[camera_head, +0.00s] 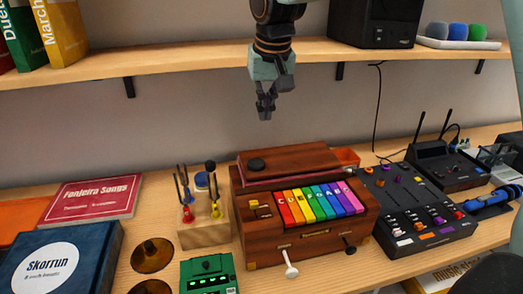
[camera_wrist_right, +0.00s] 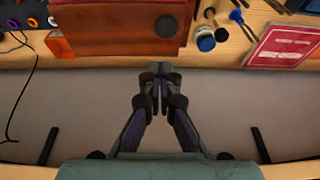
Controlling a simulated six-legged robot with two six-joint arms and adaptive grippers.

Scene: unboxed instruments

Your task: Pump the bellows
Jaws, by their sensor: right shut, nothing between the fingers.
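A brown wooden harmonium (camera_head: 305,226) with rainbow keys (camera_head: 319,203) stands on the desk in the head view. Its bellows board (camera_head: 300,161) lies along the back of the top, with a round black knob (camera_head: 256,164) at its left end. The board (camera_wrist_right: 115,22) and knob (camera_wrist_right: 166,26) also show at the top of the right wrist view. My right gripper (camera_head: 265,108) hangs above and behind the harmonium, in front of the wall, apart from it. Its fingertips (camera_wrist_right: 160,75) are together with nothing between them. My left gripper is not in view.
A wooden holder (camera_head: 204,228) with tuning forks stands left of the harmonium, and a green box (camera_head: 208,274) sits front left. A black mixer (camera_head: 413,210) stands close on the right. A shelf (camera_head: 180,62) runs above. Open air lies between gripper and harmonium.

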